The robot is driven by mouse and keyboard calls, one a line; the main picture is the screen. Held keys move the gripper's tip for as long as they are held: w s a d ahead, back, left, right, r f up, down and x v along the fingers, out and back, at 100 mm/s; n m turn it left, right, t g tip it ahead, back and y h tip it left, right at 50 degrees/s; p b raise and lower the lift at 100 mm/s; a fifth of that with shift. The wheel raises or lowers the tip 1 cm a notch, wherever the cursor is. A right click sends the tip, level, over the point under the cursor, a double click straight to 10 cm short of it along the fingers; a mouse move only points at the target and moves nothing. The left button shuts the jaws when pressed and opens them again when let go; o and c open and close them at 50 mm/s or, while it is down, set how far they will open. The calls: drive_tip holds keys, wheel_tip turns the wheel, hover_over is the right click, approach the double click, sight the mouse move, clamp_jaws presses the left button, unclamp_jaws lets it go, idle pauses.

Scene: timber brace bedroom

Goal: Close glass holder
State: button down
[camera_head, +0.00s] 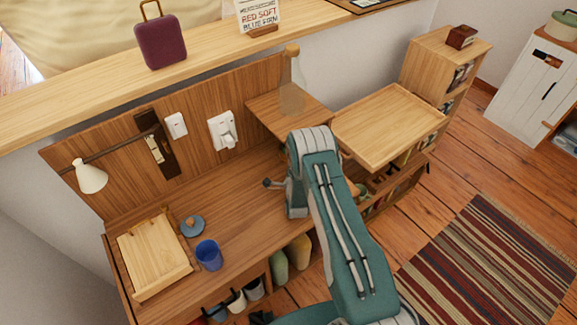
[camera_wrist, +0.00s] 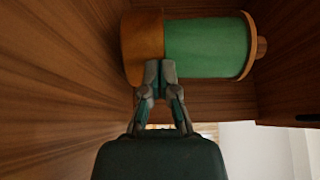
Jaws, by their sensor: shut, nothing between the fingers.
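I cannot tell for sure which thing is the glass holder. A wooden open-topped unit (camera_head: 408,183) juts out below the raised-rim wooden top in the head view, with small items inside, and may be it. My arm hides its left part. In the wrist view my gripper (camera_wrist: 160,68) is shut and empty. Its tips are in front of a green cylinder (camera_wrist: 207,48) with wooden ends, lying sideways in the picture between wood panels. I cannot tell whether they touch. In the head view my arm reaches over the desk front, and the fingertips are not clear.
The wooden desk (camera_head: 235,195) holds a blue cup (camera_head: 209,254), a grey-blue round lid (camera_head: 192,226) and a slanted wooden stand (camera_head: 152,255). A clear bottle (camera_head: 292,85) stands on the back shelf. Several containers sit under the desk front. The striped rug (camera_head: 490,265) lies on open floor.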

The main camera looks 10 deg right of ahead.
drive_tip(key=shift+w+d, duration=0.5)
drive_tip(key=shift+w, duration=0.15)
drive_tip(key=shift+w+d+r, duration=0.1)
drive_tip(key=shift+w+d, duration=0.05)
drive_tip(key=shift+w, duration=0.05)
